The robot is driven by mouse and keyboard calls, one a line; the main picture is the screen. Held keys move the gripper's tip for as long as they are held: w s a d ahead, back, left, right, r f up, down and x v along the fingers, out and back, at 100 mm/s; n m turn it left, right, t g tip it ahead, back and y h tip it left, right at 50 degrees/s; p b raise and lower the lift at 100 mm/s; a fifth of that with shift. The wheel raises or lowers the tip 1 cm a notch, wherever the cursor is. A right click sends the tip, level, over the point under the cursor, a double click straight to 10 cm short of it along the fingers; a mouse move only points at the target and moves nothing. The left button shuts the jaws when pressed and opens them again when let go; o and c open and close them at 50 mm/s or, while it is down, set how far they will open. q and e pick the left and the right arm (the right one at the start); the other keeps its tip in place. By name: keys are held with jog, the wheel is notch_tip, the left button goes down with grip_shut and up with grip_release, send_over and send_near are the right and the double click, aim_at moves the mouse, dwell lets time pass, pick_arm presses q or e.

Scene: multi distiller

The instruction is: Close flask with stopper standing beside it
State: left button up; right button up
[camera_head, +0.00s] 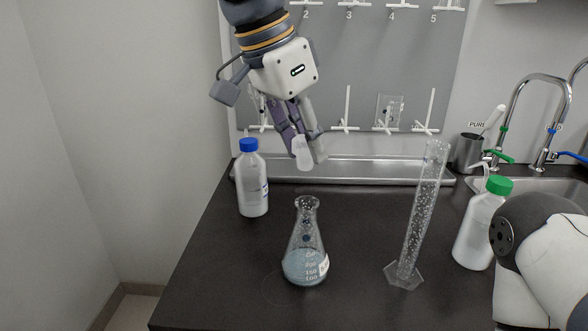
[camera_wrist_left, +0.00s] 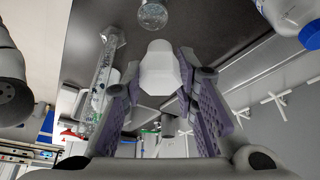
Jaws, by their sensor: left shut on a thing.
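My left gripper (camera_head: 308,148) is shut on a whitish stopper (camera_head: 301,155), which points downward from its fingertips. In the left wrist view the stopper (camera_wrist_left: 160,68) sits between the two purple-padded fingers. The clear conical flask (camera_head: 306,243) stands upright on the dark bench, holding pale blue liquid, and its mouth is open. In the head view the stopper appears above the flask's mouth and apart from it. Part of the flask (camera_wrist_left: 152,14) shows at the top of the left wrist view. My right gripper is not in view; only a part of my right arm shows at the lower right.
A blue-capped bottle (camera_head: 252,181) stands left of the flask. A tall graduated cylinder (camera_head: 414,220) and a green-capped bottle (camera_head: 477,228) stand to its right. A metal tray (camera_head: 370,171) and pegboard (camera_head: 385,75) are behind. A sink with taps (camera_head: 540,125) is at the right.

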pick_arm(q)
jog(key=shift+s+d+f, duration=0.1)
jog(key=shift+s+f, duration=0.05)
jog(key=f, duration=0.2)
jog(key=shift+s+d+f, duration=0.15)
jog(key=shift+s+f, duration=0.15)
jog(key=shift+f, duration=1)
jog(key=shift+f, duration=1)
jog(key=o, duration=0.9)
send_near(305, 164)
jog(key=shift+s+f, duration=0.15)
jog(key=shift+f, duration=0.8)
